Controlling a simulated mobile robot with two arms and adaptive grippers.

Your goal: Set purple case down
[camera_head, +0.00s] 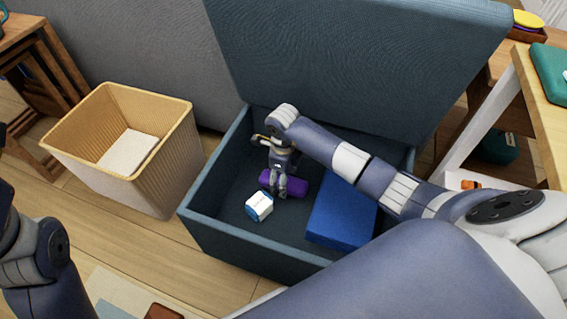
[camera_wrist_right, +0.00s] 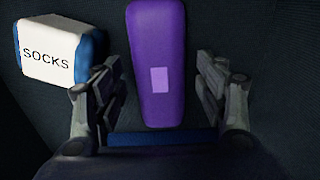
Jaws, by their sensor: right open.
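The purple case (camera_head: 298,186) lies on the floor of the open dark teal storage ottoman (camera_head: 235,256). In the right wrist view the case (camera_wrist_right: 157,45) is long and rounded, with a pale purple patch. My right gripper (camera_head: 277,187) reaches down into the ottoman at the case. In the wrist view its fingers (camera_wrist_right: 158,95) are apart, one on each side of the near part of the case, with gaps visible. My left gripper is out of view; only part of my left arm shows at the left edge.
A white and blue socks block (camera_head: 259,206) sits just left of the case, close to the left finger. A blue box (camera_head: 341,215) lies to the right inside the ottoman. The raised lid (camera_head: 350,60) stands behind. A wicker basket (camera_head: 170,150) stands left.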

